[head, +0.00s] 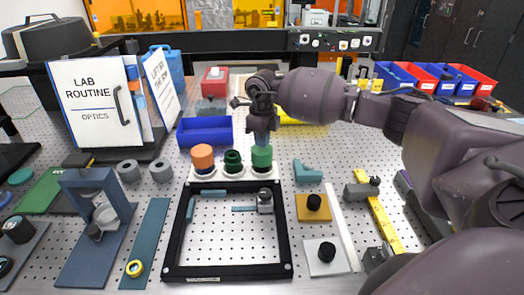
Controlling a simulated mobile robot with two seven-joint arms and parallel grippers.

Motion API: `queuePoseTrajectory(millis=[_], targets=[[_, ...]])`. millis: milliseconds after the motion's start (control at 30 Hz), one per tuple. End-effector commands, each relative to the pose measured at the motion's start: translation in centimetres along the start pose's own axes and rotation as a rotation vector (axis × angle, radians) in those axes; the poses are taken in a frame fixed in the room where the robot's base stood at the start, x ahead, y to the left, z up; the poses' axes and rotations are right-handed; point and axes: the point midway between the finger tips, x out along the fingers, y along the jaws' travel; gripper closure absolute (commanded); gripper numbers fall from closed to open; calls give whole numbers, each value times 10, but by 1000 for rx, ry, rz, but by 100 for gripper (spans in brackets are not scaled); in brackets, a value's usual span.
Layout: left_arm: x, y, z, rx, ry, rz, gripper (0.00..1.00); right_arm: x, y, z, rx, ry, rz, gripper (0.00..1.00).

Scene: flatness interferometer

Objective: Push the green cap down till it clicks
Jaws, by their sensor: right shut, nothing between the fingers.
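Three caps stand in a row on pale round bases at the back of a black square frame (170,240): an orange cap (203,157), a smaller dark green cap (232,161) and a brighter green cap (262,157). My right arm reaches in from the right. My right gripper (262,138) points down over the brighter green cap, shut and empty. Its fingertips are at or just above the cap's top; I cannot tell whether they touch. My left gripper is not in view.
A blue bin (205,131) stands behind the caps. A blue bracket (95,205) stands at left. A white binder (95,105) stands at the back left.

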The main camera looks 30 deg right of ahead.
Motion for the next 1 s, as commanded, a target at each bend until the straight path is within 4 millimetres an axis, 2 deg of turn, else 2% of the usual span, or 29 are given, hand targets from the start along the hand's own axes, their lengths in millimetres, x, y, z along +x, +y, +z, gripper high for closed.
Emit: queuePoseTrajectory(millis=[100,800,1000], targets=[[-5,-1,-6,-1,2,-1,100,-13,0,0,0,-2,-1,100],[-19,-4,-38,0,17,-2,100,-69,0,0,0,-1,-1,100],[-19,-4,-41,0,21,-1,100,-74,0,0,0,0,0,100]])
